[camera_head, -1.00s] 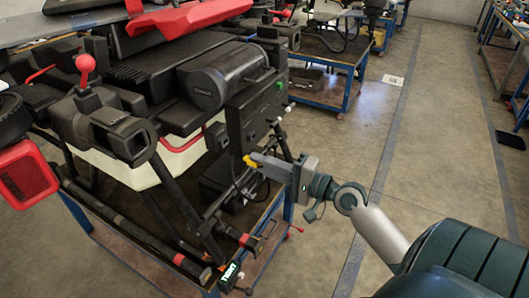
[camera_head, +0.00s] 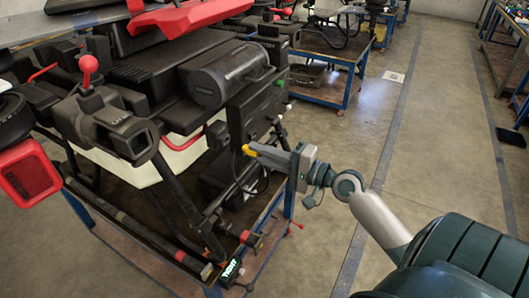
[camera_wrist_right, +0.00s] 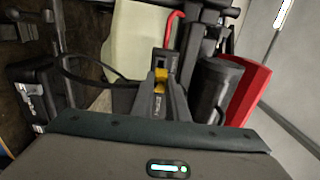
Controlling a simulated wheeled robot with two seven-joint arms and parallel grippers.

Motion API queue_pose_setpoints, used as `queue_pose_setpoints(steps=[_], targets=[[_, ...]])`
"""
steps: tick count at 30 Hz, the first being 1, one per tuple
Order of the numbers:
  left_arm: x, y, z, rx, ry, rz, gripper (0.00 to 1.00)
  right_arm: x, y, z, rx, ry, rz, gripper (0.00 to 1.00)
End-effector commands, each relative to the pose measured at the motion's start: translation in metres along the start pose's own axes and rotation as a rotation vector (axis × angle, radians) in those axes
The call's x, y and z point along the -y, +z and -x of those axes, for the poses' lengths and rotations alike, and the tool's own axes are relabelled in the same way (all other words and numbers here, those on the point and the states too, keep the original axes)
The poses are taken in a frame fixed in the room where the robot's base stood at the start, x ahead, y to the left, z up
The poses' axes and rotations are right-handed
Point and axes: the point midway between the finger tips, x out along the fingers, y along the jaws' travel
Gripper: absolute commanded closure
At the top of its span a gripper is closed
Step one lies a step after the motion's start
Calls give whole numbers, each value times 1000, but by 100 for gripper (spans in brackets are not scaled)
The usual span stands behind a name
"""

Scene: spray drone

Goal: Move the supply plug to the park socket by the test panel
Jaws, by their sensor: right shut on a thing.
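The supply plug shows as a small yellow piece (camera_head: 250,150) at the tip of my right gripper (camera_head: 258,152). My right gripper is shut on it; in the right wrist view the yellow plug (camera_wrist_right: 161,75) sits between the two dark fingers. A black cable (camera_wrist_right: 88,78) curves from a black box towards the plug in that view. In the head view the plug is in front of the black panel box (camera_head: 250,112) on the drone's side; whether they touch is unclear. I cannot make out the park socket. My left gripper is not in view.
The large drone, with its black cylinder (camera_head: 222,80) and red-knobbed part (camera_head: 88,68), stands on a blue-framed cart (camera_head: 268,240). A small box with a lit green label (camera_head: 231,268) is at its front corner. Open floor (camera_head: 400,150) lies right.

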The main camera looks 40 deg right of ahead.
Motion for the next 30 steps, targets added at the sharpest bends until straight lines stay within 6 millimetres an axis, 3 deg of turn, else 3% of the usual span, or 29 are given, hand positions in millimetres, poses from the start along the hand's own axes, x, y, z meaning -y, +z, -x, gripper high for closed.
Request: queue_pose_setpoints(steps=[15,30], targets=[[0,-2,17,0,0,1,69,2,0,-38,0,-2,1,100],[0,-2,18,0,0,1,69,1,0,-44,0,-1,2,100]])
